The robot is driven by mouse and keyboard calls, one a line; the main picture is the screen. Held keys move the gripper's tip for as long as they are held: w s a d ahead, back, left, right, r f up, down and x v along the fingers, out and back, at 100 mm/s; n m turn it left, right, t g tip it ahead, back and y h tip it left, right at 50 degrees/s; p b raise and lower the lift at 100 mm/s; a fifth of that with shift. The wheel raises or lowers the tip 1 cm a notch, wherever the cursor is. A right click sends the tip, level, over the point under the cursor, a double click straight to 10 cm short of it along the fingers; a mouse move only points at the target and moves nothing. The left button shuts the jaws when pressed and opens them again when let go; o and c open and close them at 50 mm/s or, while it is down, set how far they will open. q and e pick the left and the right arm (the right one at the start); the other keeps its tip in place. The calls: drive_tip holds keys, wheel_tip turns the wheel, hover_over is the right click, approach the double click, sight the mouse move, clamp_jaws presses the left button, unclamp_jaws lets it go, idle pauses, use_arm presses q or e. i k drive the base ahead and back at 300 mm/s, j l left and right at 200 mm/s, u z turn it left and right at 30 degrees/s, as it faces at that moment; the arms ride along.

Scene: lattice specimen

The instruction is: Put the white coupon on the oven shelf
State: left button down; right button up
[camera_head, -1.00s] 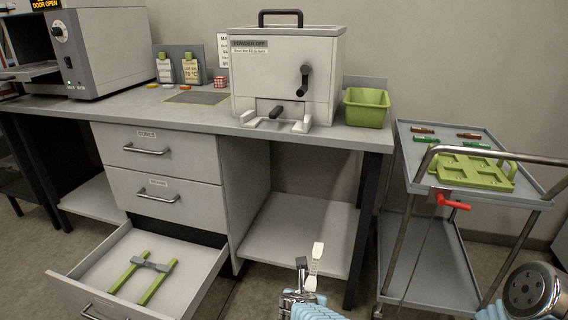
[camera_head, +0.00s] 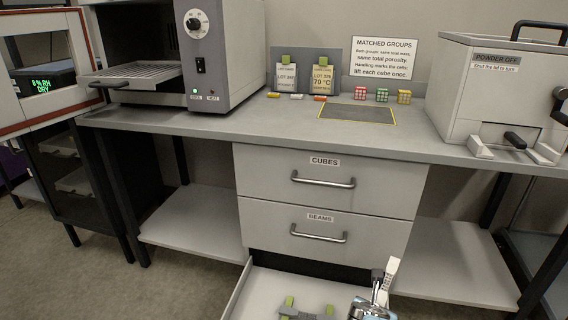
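A slim white coupon (camera_head: 387,274) with wider ends stands steeply tilted at the bottom right of centre. My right gripper (camera_head: 375,300) is shut on its lower end, above the open bottom drawer. My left gripper is not in view.
An open drawer (camera_head: 243,297) with green-ended fittings juts out below. Small orange and white pieces (camera_head: 297,96), several cubes (camera_head: 382,95) and a powder box (camera_head: 497,95) stand on the bench (camera_head: 265,125).

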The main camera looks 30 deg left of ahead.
sight(154, 73)
drive_tip(key=j, duration=0.45)
drive_tip(key=k+j+z, duration=0.15)
drive_tip(key=j, duration=0.7)
drive_tip(key=k+j+z, duration=0.1)
drive_tip(key=j, duration=0.3)
drive_tip(key=k+j, duration=0.1)
drive_tip(key=j, duration=0.35)
drive_tip(key=j+z, duration=0.15)
drive_tip(key=j, duration=0.25)
drive_tip(key=k+j, duration=0.2)
drive_tip(key=j, duration=0.25)
